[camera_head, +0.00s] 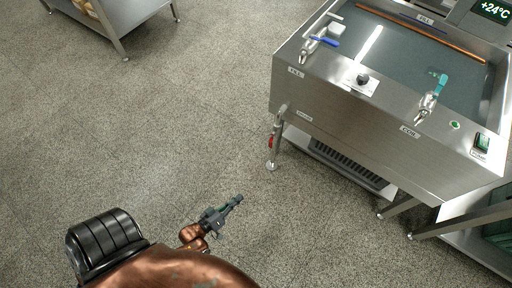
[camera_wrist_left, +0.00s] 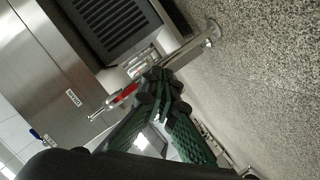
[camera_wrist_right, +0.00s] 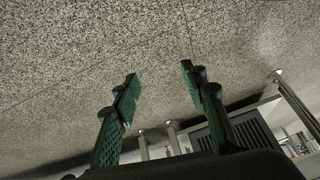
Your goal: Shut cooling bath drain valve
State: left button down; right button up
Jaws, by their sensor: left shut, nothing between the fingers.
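The cooling bath (camera_head: 340,110) is a steel tank on legs at the upper right of the head view. Its drain valve (camera_head: 281,118) comes out at the lower left corner. The valve's red handle (camera_head: 270,141) hangs low near a bath leg. In the left wrist view the red handle (camera_wrist_left: 125,93) shows just left of my left fingertips, seemingly along the valve pipe; its exact angle is unclear. My left gripper (camera_head: 238,199) is shut and empty, apart from the valve in the head view. My right gripper (camera_wrist_right: 158,74) is open and empty above the floor.
The bath top carries a blue-handled tap (camera_head: 325,41), a teal-handled tap (camera_head: 440,84) and a black knob (camera_head: 362,78). A dark vent grille (camera_head: 347,165) sits under the bath. A steel table (camera_head: 130,12) stands at the upper left. The floor between is clear.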

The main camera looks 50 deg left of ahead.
aim_at(270, 144)
pick_arm(q)
jog(key=w+a+r+n+y+p, duration=0.2)
jog(key=w+a+r+n+y, duration=0.1)
jog(key=w+n, duration=0.4)
jog(key=w+a+r+n+y+p, duration=0.3)
jog(key=w+a+r+n+y, duration=0.1)
jog(key=w+r+n+y, duration=0.1)
jog(key=w+n+y, duration=0.1)
jog(key=w+n, duration=0.1)
jog(key=n, duration=0.1)
jog(key=shift+a+r+n, duration=0.15)
jog(key=shift+r+n, duration=0.1)
jog(key=shift+n, duration=0.15)
pick_arm(e)
jog(key=s+d+r+g, duration=0.2)
jog(key=s+r+g, duration=0.3)
jog(key=r, duration=0.8)
jog(key=s, duration=0.2)
jog(key=shift+s+d+m+h, duration=0.3)
jog(key=shift+s+d+h, duration=0.05)
jog(key=shift+d+h, duration=0.05)
pick_arm(q)
jog(key=shift+w, duration=0.15)
pick_arm(e)
jog(key=shift+f, duration=0.1)
